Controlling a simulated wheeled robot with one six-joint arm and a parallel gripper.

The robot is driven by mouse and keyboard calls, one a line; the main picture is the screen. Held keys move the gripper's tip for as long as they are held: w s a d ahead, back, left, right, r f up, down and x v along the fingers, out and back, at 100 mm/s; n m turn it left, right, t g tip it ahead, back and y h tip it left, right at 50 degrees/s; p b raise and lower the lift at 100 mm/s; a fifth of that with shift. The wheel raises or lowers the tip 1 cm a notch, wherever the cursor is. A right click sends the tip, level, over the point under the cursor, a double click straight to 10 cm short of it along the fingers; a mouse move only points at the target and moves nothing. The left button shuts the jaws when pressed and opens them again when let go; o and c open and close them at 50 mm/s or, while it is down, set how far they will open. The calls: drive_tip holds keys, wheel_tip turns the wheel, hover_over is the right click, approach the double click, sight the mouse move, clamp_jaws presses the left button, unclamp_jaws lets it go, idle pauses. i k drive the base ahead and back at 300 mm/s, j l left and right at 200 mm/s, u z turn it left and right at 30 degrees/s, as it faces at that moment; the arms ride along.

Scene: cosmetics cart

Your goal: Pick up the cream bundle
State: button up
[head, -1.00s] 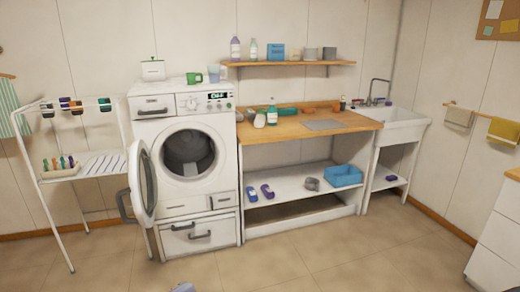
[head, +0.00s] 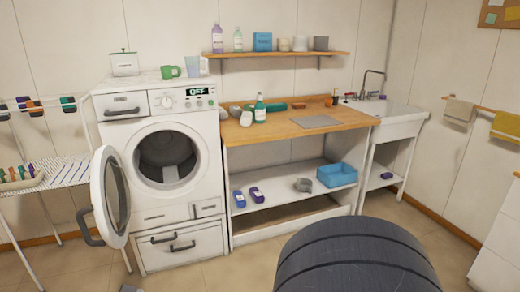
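A small cream roll-like bundle (head: 246,118) lies on the wooden worktop (head: 340,129), near its left end beside the washing machine. It sits just left of a green bottle (head: 260,108), with a greyish roll (head: 235,111) close behind it on the left. It is small in the picture, so its exact shape is hard to tell. A large dark rounded part of my arm fills the lower right of the head view. My gripper's fingers do not show.
The washing machine (head: 201,139) has its round door (head: 110,195) open at the left. A wall shelf (head: 290,54) with containers hangs above the worktop. A blue basket (head: 336,175) stands on the lower shelf. A sink (head: 398,119) is at the right.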

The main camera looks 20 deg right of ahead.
sight(246, 119)
drive_tip(key=i+l+z, duration=0.25)
drive_tip(key=i, duration=0.55)
drive_tip(key=i+l+z, duration=0.1)
drive_tip(key=i+z, duration=0.15)
drive_tip(key=i, duration=0.6)
drive_tip(key=i+z, duration=0.2)
drive_tip(key=i, duration=0.6)
drive_tip(key=i+j+z, duration=0.25)
drive_tip(key=i, duration=0.55)
